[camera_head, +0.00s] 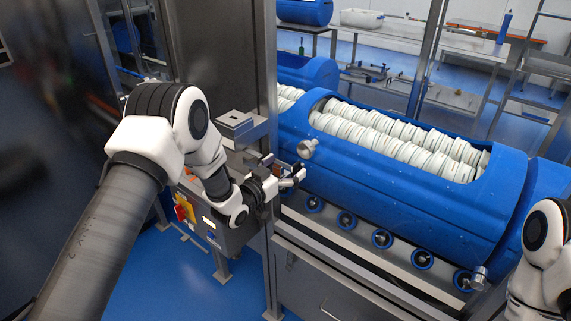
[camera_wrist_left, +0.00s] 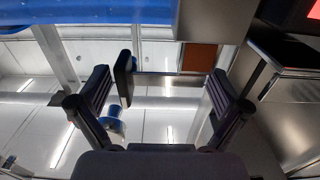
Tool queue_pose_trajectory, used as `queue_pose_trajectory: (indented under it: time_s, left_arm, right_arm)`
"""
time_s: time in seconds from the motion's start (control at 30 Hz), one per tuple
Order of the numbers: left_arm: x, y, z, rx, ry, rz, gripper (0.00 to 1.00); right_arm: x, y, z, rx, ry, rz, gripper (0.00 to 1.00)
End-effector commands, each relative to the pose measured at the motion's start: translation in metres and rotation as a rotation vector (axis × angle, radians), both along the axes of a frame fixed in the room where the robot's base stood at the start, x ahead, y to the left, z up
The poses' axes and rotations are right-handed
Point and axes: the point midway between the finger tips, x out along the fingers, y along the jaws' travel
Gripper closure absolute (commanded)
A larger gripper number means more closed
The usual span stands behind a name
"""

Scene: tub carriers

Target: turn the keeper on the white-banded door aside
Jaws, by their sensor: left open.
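My left gripper (camera_head: 298,176) is open beside a grey metal housing, near the left end of the blue tub. In the left wrist view its two dark fingers (camera_wrist_left: 160,82) stand wide apart. A dark flat piece (camera_wrist_left: 124,78) shows just inside the left finger; I cannot tell whether it is the keeper or whether it touches. A pale metal bar lies behind the fingers. I cannot make out a white-banded door or a keeper for certain in the head view; my gripper and wrist hide part of this area. My right gripper is out of view.
The long blue tub (camera_head: 400,205) holds rows of white discs (camera_head: 400,135). A silver knob (camera_head: 307,148) sits at its left end. Blue rollers (camera_head: 382,239) line its base. A steel post (camera_head: 268,65) rises close to my left gripper. A red switch (camera_head: 181,212) is on the housing.

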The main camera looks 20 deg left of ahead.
Motion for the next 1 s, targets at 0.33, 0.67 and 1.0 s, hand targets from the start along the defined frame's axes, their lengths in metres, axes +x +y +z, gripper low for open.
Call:
queue_pose_trajectory:
  time_s: [0.33, 0.67, 1.0]
  left_arm:
    - [0.0, 0.001, 0.0, 0.0, 0.0, 0.002, 0.76]
    - [0.0, 0.001, 0.001, 0.025, -0.012, 0.002, 0.76]
    - [0.0, 0.0, 0.005, 0.193, -0.076, 0.002, 0.76]
  right_arm:
    - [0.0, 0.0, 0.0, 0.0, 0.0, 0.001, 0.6]
    - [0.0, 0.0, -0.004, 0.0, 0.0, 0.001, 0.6]
    - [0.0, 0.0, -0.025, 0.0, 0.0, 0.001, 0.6]
